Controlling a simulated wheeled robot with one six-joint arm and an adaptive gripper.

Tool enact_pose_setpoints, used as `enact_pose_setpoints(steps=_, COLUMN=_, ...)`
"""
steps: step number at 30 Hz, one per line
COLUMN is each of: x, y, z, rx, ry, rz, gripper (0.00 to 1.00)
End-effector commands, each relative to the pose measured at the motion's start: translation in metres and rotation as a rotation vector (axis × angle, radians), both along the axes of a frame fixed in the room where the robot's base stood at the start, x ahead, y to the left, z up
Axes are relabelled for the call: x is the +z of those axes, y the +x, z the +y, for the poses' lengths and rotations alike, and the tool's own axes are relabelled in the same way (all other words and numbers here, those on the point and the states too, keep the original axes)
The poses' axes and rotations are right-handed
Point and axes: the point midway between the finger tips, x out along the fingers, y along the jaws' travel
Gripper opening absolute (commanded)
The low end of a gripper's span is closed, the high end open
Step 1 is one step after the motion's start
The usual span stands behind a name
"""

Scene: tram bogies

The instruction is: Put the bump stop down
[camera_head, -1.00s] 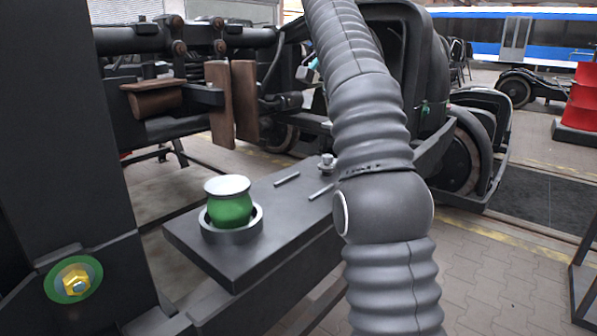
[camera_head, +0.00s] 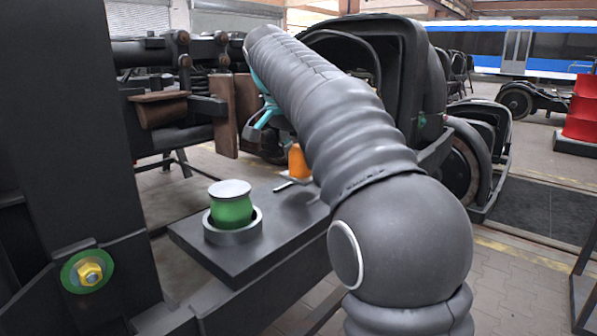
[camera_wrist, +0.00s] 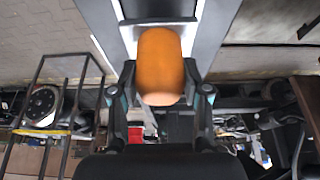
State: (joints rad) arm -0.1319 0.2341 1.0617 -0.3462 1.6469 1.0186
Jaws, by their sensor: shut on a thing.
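The bump stop is an orange rounded block (camera_head: 298,163), partly hidden behind my arm in the head view. In the wrist view the same orange bump stop (camera_wrist: 160,60) sits between the two fingers of my gripper (camera_wrist: 160,88). My gripper (camera_head: 268,122), with teal parts, shows only partly in the head view and is shut on it. The bump stop is over the far part of a dark flat plate (camera_head: 215,262), with a shadow below it. I cannot tell whether it touches the plate.
A green piece with a pale top (camera_head: 231,205) stands in a grey ring (camera_head: 233,232) on the near part of the plate. Brown blocks (camera_head: 224,112) hang behind. A dark column (camera_head: 65,130) stands at the left.

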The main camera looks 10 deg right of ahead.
Motion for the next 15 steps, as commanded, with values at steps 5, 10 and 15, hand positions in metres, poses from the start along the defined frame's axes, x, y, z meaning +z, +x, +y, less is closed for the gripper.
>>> enact_pose_setpoints(steps=5, x=-0.025, y=0.0, z=0.002, rx=0.005, ry=0.0, rz=0.001, gripper=0.01)
enact_pose_setpoints(steps=10, x=-0.04, y=0.0, z=0.003, rx=0.007, ry=0.0, rz=0.0, gripper=0.01)
enact_pose_setpoints(steps=15, x=-0.037, y=0.0, z=0.003, rx=0.007, ry=0.0, rz=0.0, gripper=0.01)
